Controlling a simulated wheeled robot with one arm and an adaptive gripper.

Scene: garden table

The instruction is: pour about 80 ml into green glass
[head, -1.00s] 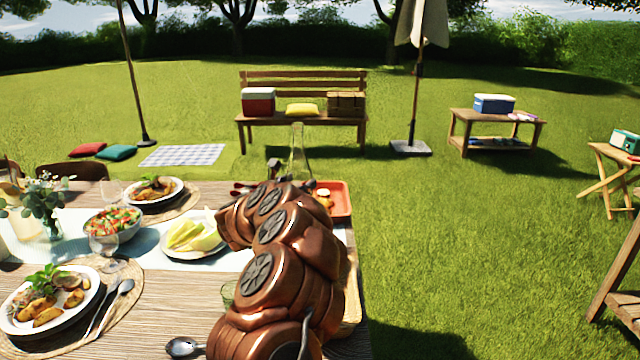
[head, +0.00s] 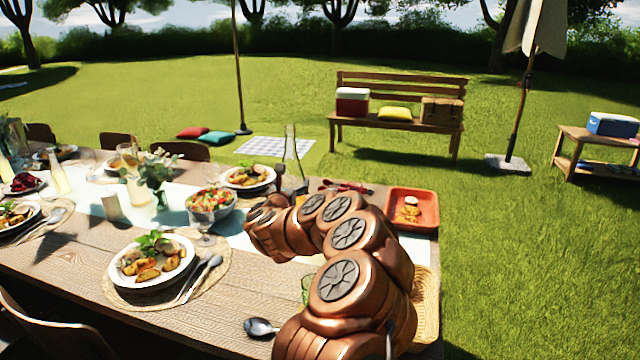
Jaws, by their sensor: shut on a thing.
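A clear glass carafe (head: 291,152) stands upright above the far side of the table, with its narrow neck against the lawn. My gripper (head: 287,184) is shut on its lower part. My copper-coloured arm hides much of the grip and the carafe's base. I cannot tell how much liquid is in it. The green glass (head: 306,289) stands on the table just left of my forearm, mostly hidden behind it. The carafe is well beyond the glass and apart from it.
A plate of food (head: 150,262), a spoon (head: 262,327), a salad bowl (head: 211,208) and a stemmed glass (head: 204,232) are left of my arm. An orange tray (head: 412,207) and a wicker basket (head: 427,290) are at the right edge. Bare tabletop lies at front left.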

